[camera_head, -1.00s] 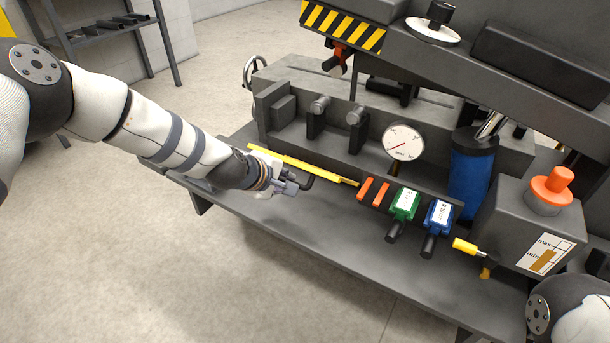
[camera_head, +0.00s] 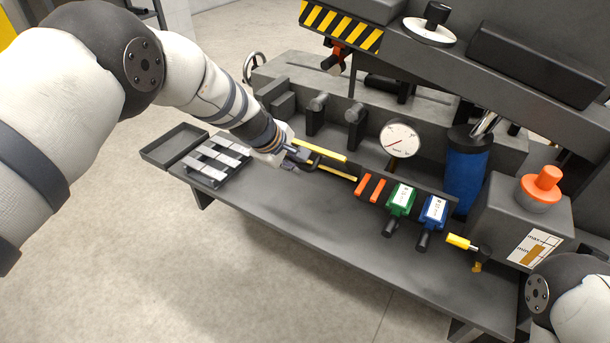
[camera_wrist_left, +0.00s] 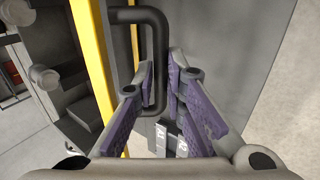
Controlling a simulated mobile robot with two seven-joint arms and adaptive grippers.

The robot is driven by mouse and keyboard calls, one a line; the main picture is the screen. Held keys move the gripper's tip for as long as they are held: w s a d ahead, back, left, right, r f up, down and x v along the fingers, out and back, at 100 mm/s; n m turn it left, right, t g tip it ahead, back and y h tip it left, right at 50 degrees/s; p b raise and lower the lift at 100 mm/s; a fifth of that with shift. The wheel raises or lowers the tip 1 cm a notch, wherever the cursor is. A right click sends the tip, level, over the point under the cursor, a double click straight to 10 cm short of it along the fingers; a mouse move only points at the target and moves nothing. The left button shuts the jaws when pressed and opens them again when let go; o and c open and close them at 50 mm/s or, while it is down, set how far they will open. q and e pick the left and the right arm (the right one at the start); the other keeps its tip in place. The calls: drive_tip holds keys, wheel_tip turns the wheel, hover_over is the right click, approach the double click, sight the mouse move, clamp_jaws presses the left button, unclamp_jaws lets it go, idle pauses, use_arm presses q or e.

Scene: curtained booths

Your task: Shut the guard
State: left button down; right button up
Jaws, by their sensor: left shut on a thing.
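The guard shows as yellow-edged bars (camera_head: 322,151) on the machine's front bench. Its black handle (camera_head: 327,160) stands out near them. My left gripper (camera_head: 301,156) is at the handle and shut on it. In the left wrist view, the black U-shaped handle (camera_wrist_left: 156,35) runs between the fingers of my left gripper (camera_wrist_left: 163,64), beside the guard's long yellow edge (camera_wrist_left: 92,60). My left wrist and fingers hide part of the guard in the head view. My right gripper is outside both views; only part of that arm shows.
A dark tray (camera_head: 172,143) and a rack of pale metal blocks (camera_head: 216,155) lie at the bench's left end. A gauge (camera_head: 400,139) stands behind.

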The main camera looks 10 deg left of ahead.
use_arm(q)
drive_tip(key=shift+w+r+b, duration=0.2)
drive_tip(key=shift+w+b, duration=0.1)
drive_tip(key=shift+w, duration=0.1)
drive_tip(key=shift+w+d+r+g+b, duration=0.2)
drive_tip(key=shift+g+b, duration=0.1)
drive_tip(key=shift+b, duration=0.35)
drive_tip(key=shift+w+r+b, duration=0.25)
drive_tip(key=shift+b, duration=0.25)
drive_tip(key=shift+r+g, duration=0.3)
drive_tip(key=c, duration=1.5)
unclamp_jaws()
drive_tip(key=shift+d, duration=0.1)
